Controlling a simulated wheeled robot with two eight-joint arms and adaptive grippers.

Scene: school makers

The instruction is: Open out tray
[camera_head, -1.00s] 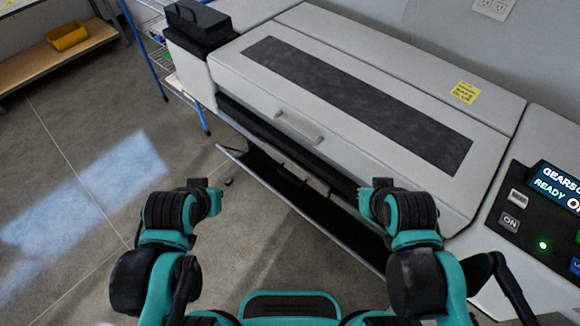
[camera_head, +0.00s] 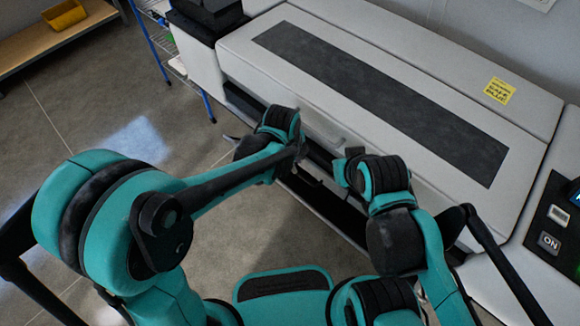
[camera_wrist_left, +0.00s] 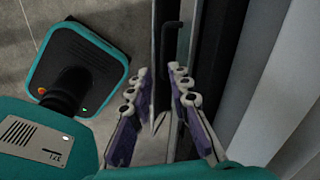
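The out tray (camera_head: 318,203) is a dark, slanted panel low along the front of the large grey machine (camera_head: 460,205), partly hidden by my arms in the head view. My left gripper (camera_head: 296,146) is at the machine's front, near the tray's left part. In the left wrist view its purple-padded fingers (camera_wrist_left: 160,78) are apart, with a thin panel edge (camera_wrist_left: 156,45) and a black bent handle (camera_wrist_left: 171,32) between or just beyond them. I cannot tell whether they touch. My right gripper (camera_head: 345,164) is in front of the machine's middle; its fingers are too unclear to judge.
A control panel with an ON button (camera_head: 549,242) is at right. A blue-legged wire rack (camera_head: 155,50) and a wooden bench (camera_head: 50,42) stand at upper left. Floor is clear between.

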